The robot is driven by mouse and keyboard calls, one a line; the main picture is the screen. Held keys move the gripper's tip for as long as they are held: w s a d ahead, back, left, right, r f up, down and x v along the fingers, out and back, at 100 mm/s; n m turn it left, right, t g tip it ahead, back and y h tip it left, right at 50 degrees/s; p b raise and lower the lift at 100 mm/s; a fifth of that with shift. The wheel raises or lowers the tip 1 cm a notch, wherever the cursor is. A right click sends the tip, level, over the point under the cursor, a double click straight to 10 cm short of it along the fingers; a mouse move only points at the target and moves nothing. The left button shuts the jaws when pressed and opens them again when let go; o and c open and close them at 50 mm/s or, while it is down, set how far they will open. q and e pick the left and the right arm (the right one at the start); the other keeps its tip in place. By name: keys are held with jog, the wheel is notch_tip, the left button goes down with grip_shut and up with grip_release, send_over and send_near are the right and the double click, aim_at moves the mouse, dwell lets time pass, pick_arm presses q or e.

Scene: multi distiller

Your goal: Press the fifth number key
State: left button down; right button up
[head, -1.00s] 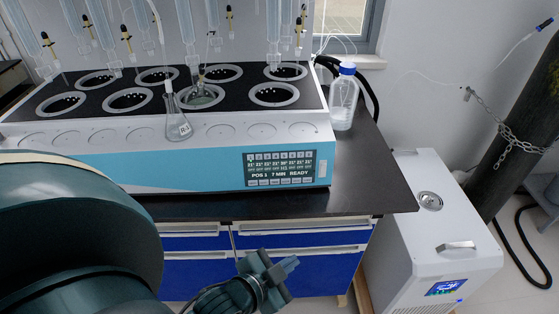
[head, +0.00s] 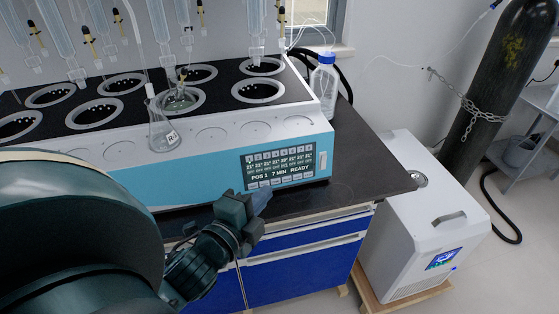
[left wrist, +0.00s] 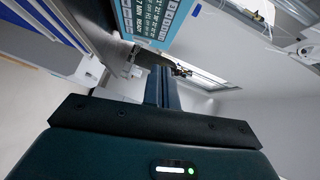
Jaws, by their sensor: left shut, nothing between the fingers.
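The control panel (head: 279,166) is a dark screen on the light-blue front of the distiller (head: 185,165). It reads "POS 1 7 MIN READY". A row of small number keys runs along its top edge, and the fifth number key (head: 284,154) is right of the row's middle. Another row of small buttons is along the bottom. My left gripper (head: 262,199) is shut and empty, just below and in front of the panel, apparently apart from it. My right gripper is out of view.
A flask (head: 163,132) hangs in front of the distiller's top. A blue-capped bottle (head: 324,88) stands beside the distiller on the black bench top (head: 365,165). A white chiller unit (head: 425,215) and a chained dark gas cylinder (head: 490,95) are at the right.

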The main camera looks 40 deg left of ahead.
pick_arm(q)
jog(key=shift+a+r, duration=0.1)
jog(key=shift+r, duration=0.05)
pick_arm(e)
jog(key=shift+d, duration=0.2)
pick_arm(q)
jog(key=p, duration=0.1)
send_near(284, 153)
jog(key=w+d, duration=0.3)
jog(key=w, duration=0.1)
jog(key=shift+w+a+f+p, duration=0.15)
jog(key=shift+w+a+f, duration=0.05)
jog(key=shift+w+a, duration=0.5)
jog(key=shift+w+a+f+p, duration=0.15)
jog(key=shift+w+a+f, duration=0.05)
jog(key=shift+w+a, duration=0.55)
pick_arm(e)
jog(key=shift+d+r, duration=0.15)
